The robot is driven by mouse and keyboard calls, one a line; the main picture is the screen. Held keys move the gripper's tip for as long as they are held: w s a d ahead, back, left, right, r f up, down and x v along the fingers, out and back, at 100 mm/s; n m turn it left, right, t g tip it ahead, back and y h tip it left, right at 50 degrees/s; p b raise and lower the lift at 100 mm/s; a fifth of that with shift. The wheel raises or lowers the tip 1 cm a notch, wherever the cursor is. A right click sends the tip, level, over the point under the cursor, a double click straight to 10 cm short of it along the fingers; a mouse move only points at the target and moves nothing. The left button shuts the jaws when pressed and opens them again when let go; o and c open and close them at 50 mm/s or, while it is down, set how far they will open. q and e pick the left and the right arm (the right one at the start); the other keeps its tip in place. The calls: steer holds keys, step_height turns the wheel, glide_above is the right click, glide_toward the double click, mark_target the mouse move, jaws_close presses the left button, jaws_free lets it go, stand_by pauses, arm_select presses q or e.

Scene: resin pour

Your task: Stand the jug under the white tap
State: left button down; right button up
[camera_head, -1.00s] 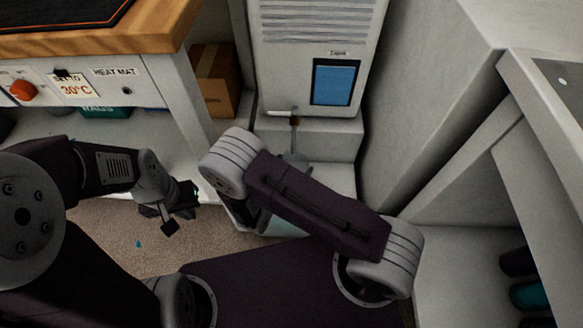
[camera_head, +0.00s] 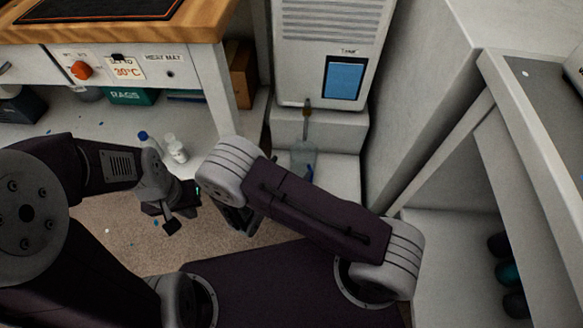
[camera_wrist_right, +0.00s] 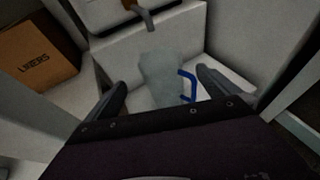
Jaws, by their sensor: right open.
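The translucent jug (camera_head: 303,158) with a blue handle stands upright on the pale step below the tap (camera_head: 306,108). The jug (camera_wrist_right: 160,75) also shows in the right wrist view, with the tap (camera_wrist_right: 146,16) above its far side; the tap looks brownish-grey. My right gripper (camera_head: 240,218) is open and empty, in front of the step. In the right wrist view its fingers (camera_wrist_right: 161,82) lie either side of the jug's outline, apparently short of it. My left gripper (camera_head: 180,212) hangs over the carpet at the left; its opening is unclear.
The tap's white cabinet (camera_head: 328,45) has a blue panel. A workbench (camera_head: 200,30) is at the left, with bottles (camera_head: 176,150) and a green rags box (camera_head: 131,96) below. A cardboard box (camera_wrist_right: 37,50) is left of the step. Grey walls and a shelf close the right.

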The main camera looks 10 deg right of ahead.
steer(key=s+d+r+m+g, duration=0.5)
steer(key=s+d+m+g, duration=0.55)
steer(key=m, duration=0.25)
step_height(320, 180, up, 6)
steer(key=s+a+m+t+y, duration=0.1)
steer(key=s+a+m+y, duration=0.1)
steer(key=m+y, duration=0.7)
steer(key=m, duration=0.6)
steer(key=shift+s+a, duration=0.3)
steer(key=shift+r, duration=0.1)
step_height(320, 180, up, 41)
steer(key=p, duration=4.1)
